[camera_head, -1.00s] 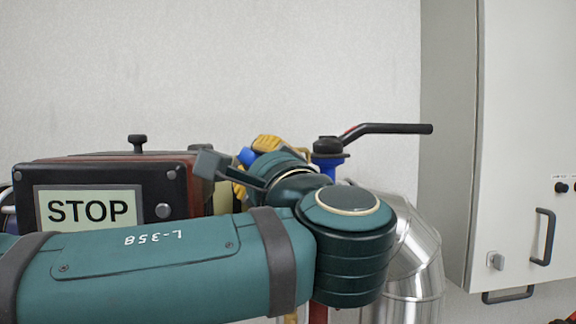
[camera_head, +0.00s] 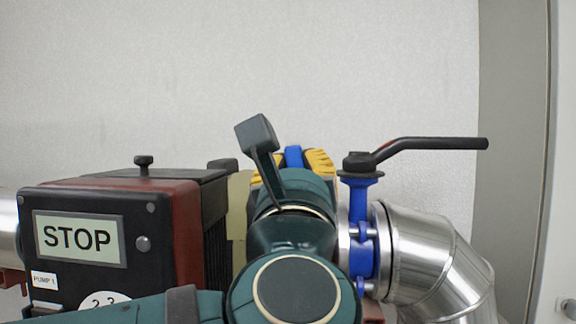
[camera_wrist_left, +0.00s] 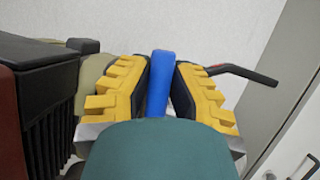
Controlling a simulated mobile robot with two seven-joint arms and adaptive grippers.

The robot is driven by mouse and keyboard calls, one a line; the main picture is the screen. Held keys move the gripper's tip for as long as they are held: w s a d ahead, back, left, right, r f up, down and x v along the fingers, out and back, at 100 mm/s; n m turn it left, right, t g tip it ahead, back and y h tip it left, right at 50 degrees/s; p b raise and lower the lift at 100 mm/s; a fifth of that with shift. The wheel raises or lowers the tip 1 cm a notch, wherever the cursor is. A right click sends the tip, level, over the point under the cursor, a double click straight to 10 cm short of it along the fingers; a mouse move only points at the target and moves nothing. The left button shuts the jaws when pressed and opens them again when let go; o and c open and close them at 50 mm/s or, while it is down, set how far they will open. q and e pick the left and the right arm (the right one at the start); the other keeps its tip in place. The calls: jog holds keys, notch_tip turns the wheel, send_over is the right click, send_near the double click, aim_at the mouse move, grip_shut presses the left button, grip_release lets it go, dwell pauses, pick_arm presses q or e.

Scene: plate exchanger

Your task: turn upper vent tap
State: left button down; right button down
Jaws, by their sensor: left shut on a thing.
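My left gripper (camera_wrist_left: 158,100) has yellow ridged fingers, one on each side of a blue bar. It is shut on this blue bar, which looks like the handle of the vent tap (camera_wrist_left: 160,75). In the wrist view the bar stands upright between the fingers. In the head view the gripper (camera_head: 296,160) is mostly behind my green wrist, with the top of the blue tap handle (camera_head: 293,154) showing between the yellow fingers. The tap's body and its mounting are hidden. My right gripper is not in view.
A black and red pump box with a STOP display (camera_head: 78,237) stands at the left. Close at the right is a blue valve (camera_head: 361,230) with a long black lever (camera_head: 430,144) reaching right. A shiny pipe elbow (camera_head: 425,255) is below it. A pale wall stands behind.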

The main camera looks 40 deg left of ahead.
pick_arm(q)
jog(key=shift+w+d+r+m+t+h, duration=0.1)
jog(key=shift+d+m+t+h, duration=0.15)
jog(key=shift+m, duration=0.4)
jog(key=shift+w+d+m+t+h, duration=0.15)
jog(key=shift+m+t+h, duration=0.2)
jog(key=shift+m, duration=0.3)
jog(key=c, duration=0.8)
grip_release()
jog(key=shift+w, duration=0.1)
jog(key=shift+c, duration=0.2)
jog(key=v, duration=1.2)
